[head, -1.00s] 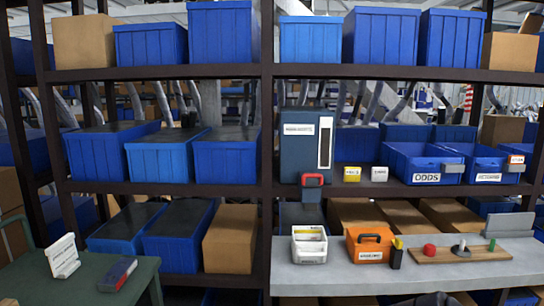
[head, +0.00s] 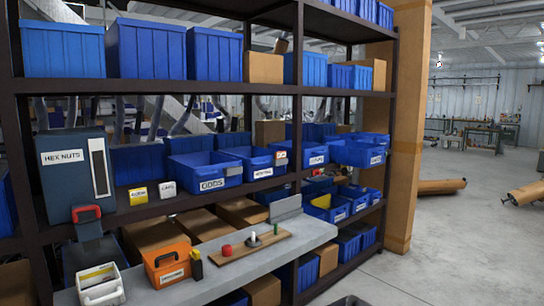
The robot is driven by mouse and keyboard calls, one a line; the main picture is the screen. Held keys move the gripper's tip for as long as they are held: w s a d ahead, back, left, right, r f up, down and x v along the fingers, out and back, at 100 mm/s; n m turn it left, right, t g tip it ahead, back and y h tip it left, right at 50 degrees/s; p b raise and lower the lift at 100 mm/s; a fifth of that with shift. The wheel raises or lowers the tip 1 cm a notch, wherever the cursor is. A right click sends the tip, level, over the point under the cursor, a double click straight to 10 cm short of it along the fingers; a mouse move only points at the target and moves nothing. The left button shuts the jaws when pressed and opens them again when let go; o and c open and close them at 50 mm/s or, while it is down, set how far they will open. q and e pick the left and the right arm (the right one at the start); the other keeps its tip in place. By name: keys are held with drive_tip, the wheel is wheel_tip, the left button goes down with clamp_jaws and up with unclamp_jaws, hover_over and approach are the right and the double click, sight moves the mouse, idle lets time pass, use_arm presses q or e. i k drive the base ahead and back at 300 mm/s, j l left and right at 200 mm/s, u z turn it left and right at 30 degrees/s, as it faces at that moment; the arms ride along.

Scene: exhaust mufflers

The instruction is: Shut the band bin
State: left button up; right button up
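Several open blue bins stand on the shelves, and I cannot tell which is the band bin, as most labels are too small to read. On the middle shelf are the bin marked ODDS (head: 212,184), a labelled bin (head: 262,174) right of it, another bin (head: 316,160), and a bin (head: 362,153) at the right end that seems to stick out further. On the shelf below, a blue bin (head: 332,216) has something yellow in it, with another bin (head: 358,199) beside it. Neither gripper is in view.
A grey bench (head: 215,278) runs before the rack, bearing a white caddy (head: 100,287), an orange box (head: 168,265) and a wooden board (head: 250,246) with pegs. A HEX NUTS dispenser (head: 76,172) stands left. The concrete floor (head: 450,250) is open at right.

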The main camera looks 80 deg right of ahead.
sight(356, 154)
drive_tip(key=z, duration=3.3)
drive_tip(key=i+l+u, duration=0.15)
drive_tip(key=i+l, duration=0.15)
drive_tip(key=i, duration=0.5)
drive_tip(key=i+l+u, duration=0.2)
drive_tip(key=i+l, duration=0.25)
drive_tip(key=i, duration=0.35)
drive_tip(key=i+l+u, duration=0.15)
drive_tip(key=i+l, duration=0.4)
drive_tip(key=i, duration=0.25)
drive_tip(key=i+l+u, duration=0.2)
drive_tip(key=i+l, duration=0.4)
drive_tip(key=i, duration=0.1)
